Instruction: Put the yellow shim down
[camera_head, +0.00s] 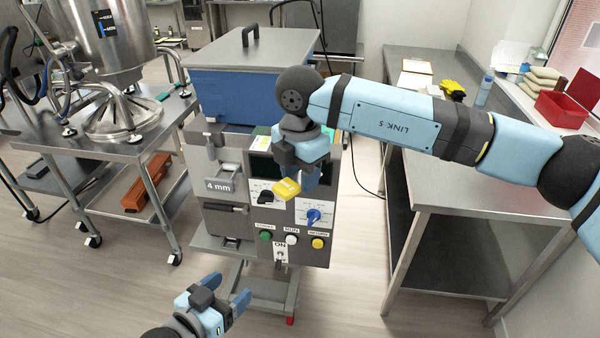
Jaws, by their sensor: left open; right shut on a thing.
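The yellow shim (286,189) is in my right gripper (298,183), which is shut on it. It is held in front of the depositor's control panel, above the row of buttons. The depositor (230,98) has a blue body and a grey lid. A grey block marked "4 mm" (220,185) sits at its left front. My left gripper (222,303) is open and empty, low in front of the machine. The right arm hides part of the machine's right side.
A steel table (450,185) stands at the right, with a clipboard (416,67), yellow-and-black items (452,88), a bottle (484,90) and a red bin (562,108) near it. A steel cart (120,150) with a kettle (110,40) stands at the left. The table's near top is clear.

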